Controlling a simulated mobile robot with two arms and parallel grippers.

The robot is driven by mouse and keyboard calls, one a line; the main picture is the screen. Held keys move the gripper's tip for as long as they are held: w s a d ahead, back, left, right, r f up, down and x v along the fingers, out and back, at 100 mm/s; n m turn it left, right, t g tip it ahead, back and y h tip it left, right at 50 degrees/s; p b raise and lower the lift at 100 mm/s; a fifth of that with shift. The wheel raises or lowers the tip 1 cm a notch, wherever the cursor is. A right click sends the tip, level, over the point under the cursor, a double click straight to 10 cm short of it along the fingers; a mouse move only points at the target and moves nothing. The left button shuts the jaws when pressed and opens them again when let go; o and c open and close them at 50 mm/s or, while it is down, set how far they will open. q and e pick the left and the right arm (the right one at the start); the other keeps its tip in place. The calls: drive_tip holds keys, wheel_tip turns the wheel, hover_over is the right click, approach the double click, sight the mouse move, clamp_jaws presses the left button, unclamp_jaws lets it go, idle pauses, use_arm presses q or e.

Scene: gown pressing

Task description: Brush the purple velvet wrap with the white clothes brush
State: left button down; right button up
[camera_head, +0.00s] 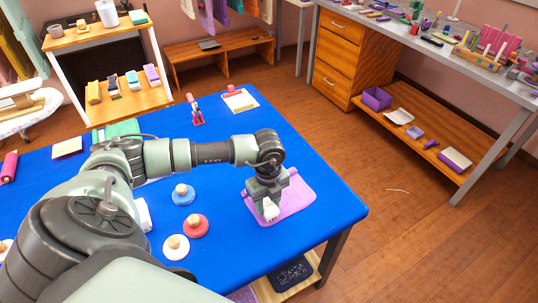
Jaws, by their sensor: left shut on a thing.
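The purple velvet wrap (300,200) lies flat near the right corner of the blue-topped table (315,238). My left gripper (268,200) points down over the left part of the wrap. It is shut on the white clothes brush (270,211), of which only a small part shows below the fingers. I cannot tell whether the brush touches the wrap. The gripper hides part of the wrap. My right gripper is not in view.
Blue, red and cream round pieces with knobs (195,226) stand left of the wrap. A red-and-grey item (195,110) and a white pad (239,101) are at the table's back. A cluttered workbench (440,50) stands at the right, with open floor between.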

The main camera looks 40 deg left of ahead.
use_arm(q)
drive_tip(key=shift+f, duration=0.1)
idle(0.6)
drive_tip(key=shift+f+b, duration=0.7)
drive_tip(key=shift+f, duration=0.1)
idle(0.3)
drive_tip(key=shift+w+d+f+b, duration=0.1)
drive_tip(key=shift+w+d+b, duration=0.15)
drive_tip(key=shift+w, duration=0.25)
drive_tip(key=shift+w+d+r+b, duration=0.15)
drive_tip(key=shift+w+b, duration=0.15)
drive_tip(key=shift+w, duration=0.25)
drive_tip(key=shift+w+d+f+b, duration=0.15)
drive_tip(key=shift+w+d+b, duration=0.1)
drive_tip(key=shift+w, duration=0.25)
drive_tip(key=shift+w+d, duration=0.15)
drive_tip(key=shift+w, duration=0.4)
drive_tip(key=shift+w+d+b, duration=0.35)
drive_tip(key=shift+w+b, duration=0.25)
drive_tip(key=shift+w, duration=0.25)
drive_tip(key=shift+w+d+b, duration=0.3)
drive_tip(key=shift+w+b, duration=0.3)
drive_tip(key=shift+w, duration=0.2)
drive_tip(key=shift+w+d, duration=0.15)
drive_tip(key=shift+w, duration=0.3)
